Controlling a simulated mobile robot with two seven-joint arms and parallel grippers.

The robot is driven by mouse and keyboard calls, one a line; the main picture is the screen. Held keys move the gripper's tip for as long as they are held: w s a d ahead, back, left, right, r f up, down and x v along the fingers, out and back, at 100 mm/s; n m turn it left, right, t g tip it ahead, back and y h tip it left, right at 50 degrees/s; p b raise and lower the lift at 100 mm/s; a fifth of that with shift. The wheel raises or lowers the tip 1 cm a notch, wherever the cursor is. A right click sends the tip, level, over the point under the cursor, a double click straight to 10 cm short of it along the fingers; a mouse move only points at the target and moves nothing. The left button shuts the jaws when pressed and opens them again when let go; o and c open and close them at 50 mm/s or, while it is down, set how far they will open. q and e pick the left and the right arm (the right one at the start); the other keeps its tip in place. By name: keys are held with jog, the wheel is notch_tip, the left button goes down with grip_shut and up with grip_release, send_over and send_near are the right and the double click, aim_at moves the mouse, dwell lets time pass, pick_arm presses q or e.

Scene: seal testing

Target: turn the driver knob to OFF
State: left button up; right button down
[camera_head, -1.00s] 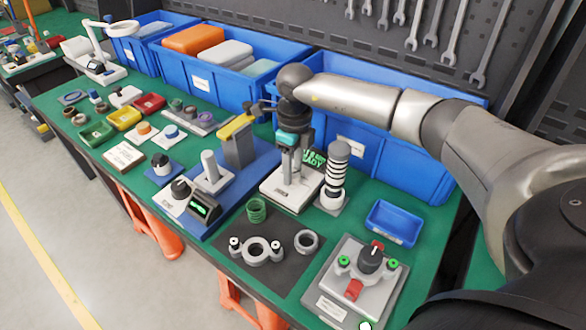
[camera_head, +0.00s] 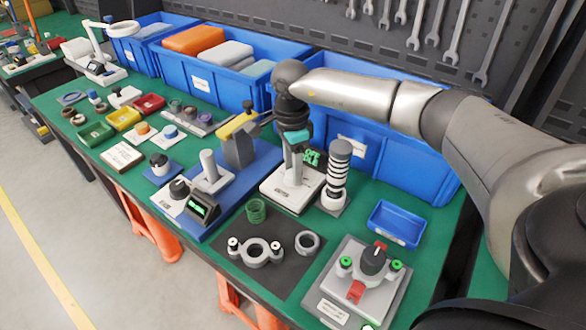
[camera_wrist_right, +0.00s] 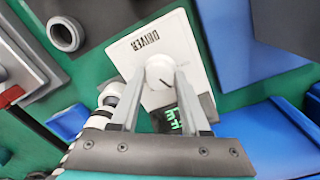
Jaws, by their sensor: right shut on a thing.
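The driver unit (camera_head: 279,197) is a white plate with a small dark display (camera_head: 312,158) showing green text, too small to read surely. In the right wrist view its plate (camera_wrist_right: 190,38) bears the word DRIVER. The white round driver knob (camera_wrist_right: 160,70) has a dark pointer line and sits between the fingers of my right gripper (camera_wrist_right: 158,84). In the head view my right gripper (camera_head: 295,172) points straight down over the plate and is shut on the knob. The fingers hide much of the knob there. My left gripper is not in view.
A black-and-white striped post (camera_head: 339,172) stands close right of the gripper. A blue fixture with a grey lever tower (camera_head: 238,152) is on the left. A blue tray (camera_head: 396,223) and a grey box with another dark knob (camera_head: 373,261) lie in front right. Blue bins (camera_head: 368,165) stand behind.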

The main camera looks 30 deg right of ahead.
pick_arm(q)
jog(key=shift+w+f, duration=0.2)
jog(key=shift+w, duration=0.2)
pick_arm(e)
jog(key=shift+n, duration=1.3)
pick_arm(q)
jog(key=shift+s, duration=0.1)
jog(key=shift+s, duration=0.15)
pick_arm(e)
jog(key=shift+c, duration=1.9)
grip_release()
jog(key=shift+r, duration=0.1)
jog(key=r, duration=0.4)
jog(key=r+p, duration=0.1)
jog(key=r, duration=0.3)
jog(key=shift+w, duration=0.2)
notch_tip(320, 180, up, 6)
jog(key=p, duration=0.1)
send_over(291, 172)
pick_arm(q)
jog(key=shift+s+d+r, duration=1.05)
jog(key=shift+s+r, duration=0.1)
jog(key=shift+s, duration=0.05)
pick_arm(e)
jog(key=shift+w+d+r, duration=0.1)
jog(key=shift+r, duration=0.45)
